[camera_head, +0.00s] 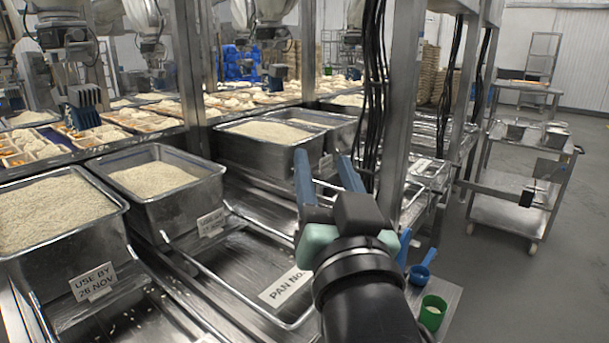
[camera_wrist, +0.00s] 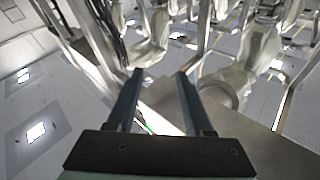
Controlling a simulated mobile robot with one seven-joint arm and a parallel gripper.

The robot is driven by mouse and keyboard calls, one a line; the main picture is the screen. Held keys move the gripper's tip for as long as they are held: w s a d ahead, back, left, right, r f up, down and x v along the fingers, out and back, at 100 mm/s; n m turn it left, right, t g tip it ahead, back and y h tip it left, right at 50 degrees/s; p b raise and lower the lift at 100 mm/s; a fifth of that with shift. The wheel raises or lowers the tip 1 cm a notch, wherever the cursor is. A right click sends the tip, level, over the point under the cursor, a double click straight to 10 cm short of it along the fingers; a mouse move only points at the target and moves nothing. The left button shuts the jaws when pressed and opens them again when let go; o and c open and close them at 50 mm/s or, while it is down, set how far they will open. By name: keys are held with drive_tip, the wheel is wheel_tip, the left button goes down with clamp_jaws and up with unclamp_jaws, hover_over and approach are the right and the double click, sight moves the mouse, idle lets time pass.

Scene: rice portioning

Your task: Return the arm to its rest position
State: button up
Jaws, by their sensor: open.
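My gripper (camera_head: 327,176) is raised in front of the metal counter in the head view, with its two blue fingers apart and nothing between them. The fingers also show apart in the wrist view (camera_wrist: 158,80), pointing toward metal posts and overhead equipment. The gripper touches no pan or tool that I can see. My black forearm hides part of the counter's front right.
Metal pans of rice (camera_head: 150,178) stand at left, one with a "USE BY 28 NOV" label (camera_head: 93,282). A steel post (camera_head: 401,110) with black cables (camera_head: 372,90) rises close behind my gripper. A blue scoop (camera_head: 421,270) and green cup (camera_head: 432,312) sit at right.

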drive_tip(key=s+a+r+n+t+h, duration=0.1)
drive_tip(key=s+a+r+t+h, duration=0.15)
drive_tip(key=s+r+t, duration=0.85)
wheel_tip(320, 180, up, 26)
drive_tip(key=s+g+p, duration=0.2)
drive_tip(key=g+p, duration=0.2)
drive_tip(key=p, duration=1.6)
drive_tip(key=shift+f, duration=0.15)
drive_tip(key=shift+s, duration=0.1)
